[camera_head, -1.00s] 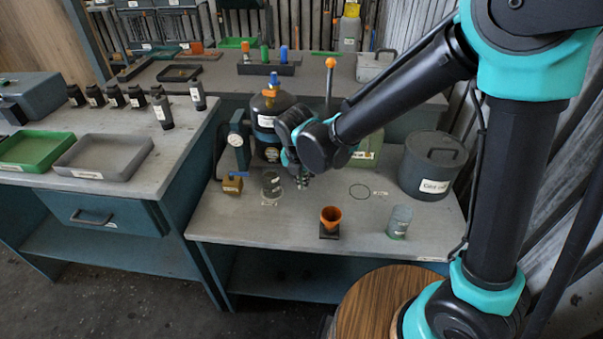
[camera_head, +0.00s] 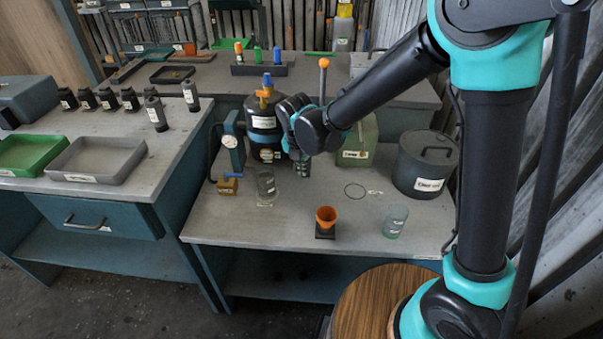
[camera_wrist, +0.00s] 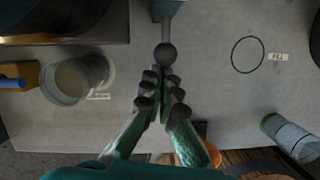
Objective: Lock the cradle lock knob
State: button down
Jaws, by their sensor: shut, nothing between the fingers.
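A dark round knob (camera_wrist: 165,54) on a grey stem shows in the wrist view, and the stem runs up to a blue-grey block (camera_wrist: 168,8). I take it to be the cradle lock knob; in the head view it seems hidden behind my gripper. My gripper (camera_wrist: 161,80) is shut and empty, its fingertips just below the knob in the wrist view. I cannot tell whether they touch it. In the head view my gripper (camera_head: 303,168) is low over the bench, right of the black vessel (camera_head: 263,120) with an orange and blue top.
A clear glass (camera_head: 266,188) and a small brass block (camera_head: 228,186) stand left of my gripper. An orange funnel (camera_head: 326,216), a clear cup (camera_head: 396,220), a dark lidded pot (camera_head: 424,162) and a green can (camera_head: 360,142) stand to the right. The bench around the marked circle (camera_head: 355,190) is clear.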

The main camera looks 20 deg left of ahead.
jog(key=shift+w+a, duration=0.1)
jog(key=shift+w, duration=0.35)
jog(key=v, duration=1.2)
jog(key=shift+s, duration=0.15)
